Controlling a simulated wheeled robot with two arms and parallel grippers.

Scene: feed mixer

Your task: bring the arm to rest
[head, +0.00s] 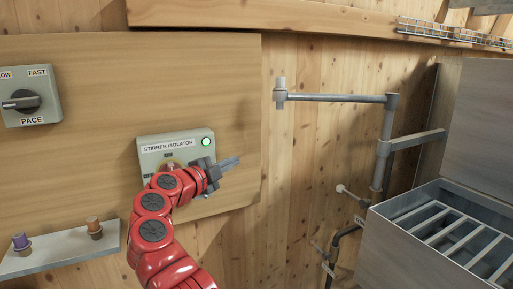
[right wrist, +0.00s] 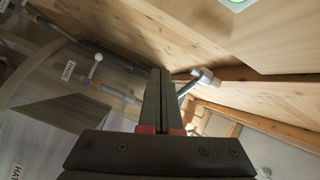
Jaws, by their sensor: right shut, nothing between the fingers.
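My right arm, red with dark joint caps, comes up from the bottom of the head view. My right gripper (head: 230,163) is in front of the lower right part of the stirrer isolator box (head: 150,149) and points to the right. In the right wrist view the gripper's fingers (right wrist: 160,100) are together with nothing between them. The isolator box has a lit green lamp (head: 206,141); its knob (head: 172,164) is partly hidden by my arm. My left gripper is not in view.
A pace switch (head: 21,103) is on the board at left. A shelf (head: 65,254) below holds two small capped items. At right are a grey pipe with a horizontal arm (head: 335,98) and a metal box with a slatted top (head: 400,245). Bare wood wall lies between the board and pipe.

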